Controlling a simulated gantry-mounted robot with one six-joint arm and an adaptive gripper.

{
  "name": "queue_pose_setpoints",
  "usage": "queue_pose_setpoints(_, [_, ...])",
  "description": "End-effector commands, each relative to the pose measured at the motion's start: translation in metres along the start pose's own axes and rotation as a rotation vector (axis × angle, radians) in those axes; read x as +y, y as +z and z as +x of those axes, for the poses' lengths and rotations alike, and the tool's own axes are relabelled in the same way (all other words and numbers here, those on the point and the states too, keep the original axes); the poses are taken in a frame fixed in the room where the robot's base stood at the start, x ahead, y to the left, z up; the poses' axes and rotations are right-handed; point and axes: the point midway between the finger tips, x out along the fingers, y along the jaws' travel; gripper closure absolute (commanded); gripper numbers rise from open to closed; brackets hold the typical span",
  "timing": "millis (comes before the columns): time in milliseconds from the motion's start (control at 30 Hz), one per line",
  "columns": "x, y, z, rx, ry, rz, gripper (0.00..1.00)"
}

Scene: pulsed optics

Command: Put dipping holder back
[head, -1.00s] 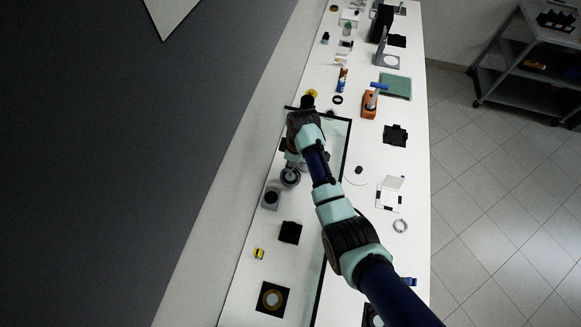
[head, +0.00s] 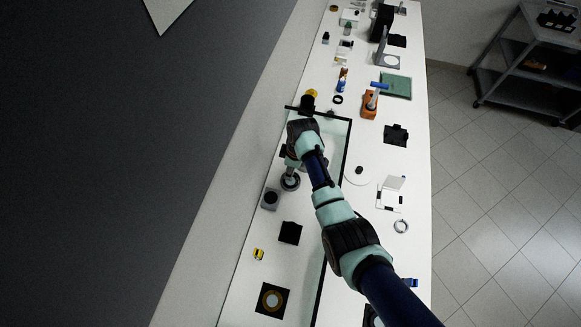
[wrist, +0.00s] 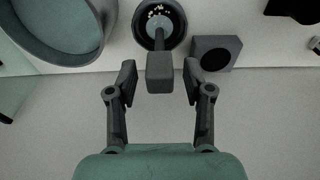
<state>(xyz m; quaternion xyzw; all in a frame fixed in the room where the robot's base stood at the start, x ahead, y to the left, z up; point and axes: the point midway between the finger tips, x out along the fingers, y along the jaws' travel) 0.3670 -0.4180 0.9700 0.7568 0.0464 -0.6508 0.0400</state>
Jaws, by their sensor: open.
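A dark round cup (wrist: 160,20) with pale bits inside shows at the top of the wrist view, with a grey block-ended handle (wrist: 160,73) pointing towards me. I take this to be the dipping holder. My gripper (wrist: 159,82) is open, with one finger on each side of the block and a visible gap on both sides. In the head view the round grey cup (head: 290,182) sits just below my gripper, which my wrist partly hides. A grey square block with a round dark hole (wrist: 216,52) stands right of the cup; it also shows in the head view (head: 270,198).
A large grey round dish (wrist: 65,30) lies left of the cup, close to my left finger. A black square piece (head: 290,232) and a yellow item (head: 258,253) lie nearer on the white bench (head: 245,290).

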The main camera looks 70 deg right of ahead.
Motion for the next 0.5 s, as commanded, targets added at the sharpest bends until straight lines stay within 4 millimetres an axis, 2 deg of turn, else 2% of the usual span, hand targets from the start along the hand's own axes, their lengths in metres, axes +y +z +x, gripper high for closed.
queue_pose_setpoints(167, [0.001, -0.001, -0.021, 0.002, 0.003, 0.0, 0.49])
queue_pose_setpoints(500, [0.001, -0.001, -0.102, 0.002, 0.002, 0.0, 0.49])
